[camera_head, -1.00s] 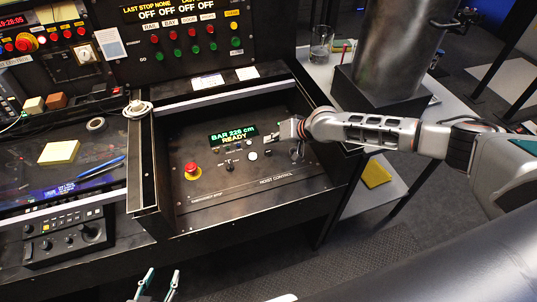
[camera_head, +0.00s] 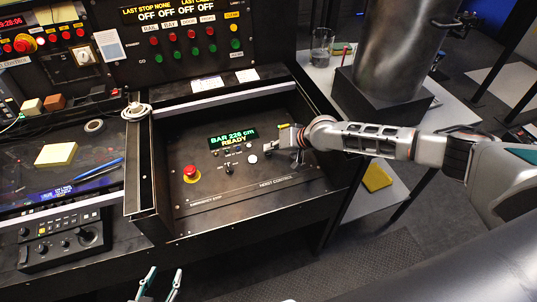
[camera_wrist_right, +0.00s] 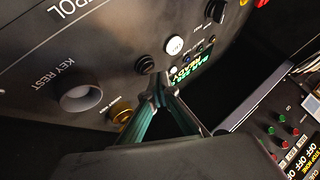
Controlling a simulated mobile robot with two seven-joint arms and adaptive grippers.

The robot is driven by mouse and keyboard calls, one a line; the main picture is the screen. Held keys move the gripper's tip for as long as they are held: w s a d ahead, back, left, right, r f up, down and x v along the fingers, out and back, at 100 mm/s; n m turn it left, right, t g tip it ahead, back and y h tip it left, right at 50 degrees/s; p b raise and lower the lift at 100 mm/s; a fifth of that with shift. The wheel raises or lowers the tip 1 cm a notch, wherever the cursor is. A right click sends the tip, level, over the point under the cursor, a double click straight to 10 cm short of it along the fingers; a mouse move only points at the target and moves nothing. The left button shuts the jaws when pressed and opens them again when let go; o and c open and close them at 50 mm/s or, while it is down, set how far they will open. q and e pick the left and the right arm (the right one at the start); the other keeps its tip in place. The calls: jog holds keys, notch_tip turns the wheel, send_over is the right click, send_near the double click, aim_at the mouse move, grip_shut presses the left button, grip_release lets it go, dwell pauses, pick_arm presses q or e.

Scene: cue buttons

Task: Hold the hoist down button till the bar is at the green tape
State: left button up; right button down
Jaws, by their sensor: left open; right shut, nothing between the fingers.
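The hoist control panel (camera_head: 215,192) is recessed in the desk. Its green display (camera_head: 232,138) reads about "BAR 226 cm READY", the last digit blurred. A white button (camera_head: 253,159) sits below the display; it appears large and round in the right wrist view (camera_wrist_right: 174,46). A black knob or button (camera_wrist_right: 145,65) lies just beyond my right fingertips. Small labels are unreadable. My right gripper (camera_head: 279,146) is shut and empty over the panel's right part, its tips (camera_wrist_right: 158,92) close to the surface; contact cannot be told. My left gripper (camera_head: 159,284) is open at the bottom edge. Bar and green tape are not visible.
A red emergency stop (camera_head: 191,174) stands on the panel's left. Raised side walls (camera_head: 143,170) border the recess. A large metal cylinder (camera_head: 392,45) stands at the right.

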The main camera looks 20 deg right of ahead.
dwell(0.8)
jog(key=shift+f, duration=0.4)
